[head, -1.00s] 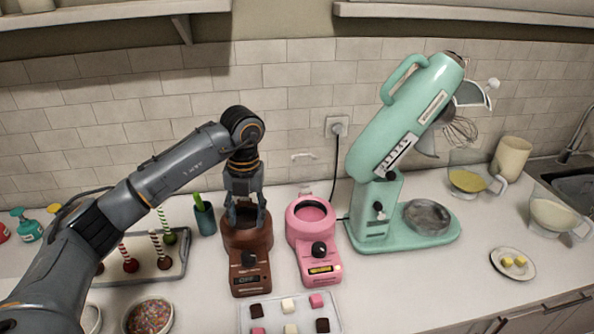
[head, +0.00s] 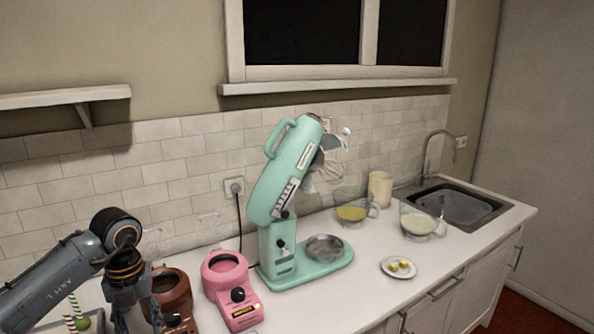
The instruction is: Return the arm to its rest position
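My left arm comes in from the left, and its gripper (head: 135,318) points down at the lower left. The gripper overlaps the left side of the brown melting pot (head: 174,284) in the picture. Its fingertips are at the picture's bottom edge, so I cannot tell whether they are open or shut. My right gripper is not in view.
A pink melting pot (head: 226,272) and a mint-green stand mixer (head: 285,185) with a metal bowl (head: 324,248) stand right of the gripper. Farther right are jugs (head: 352,213), a small plate (head: 398,268) and a sink (head: 460,205). Candy-striped sticks (head: 74,308) stand at lower left.

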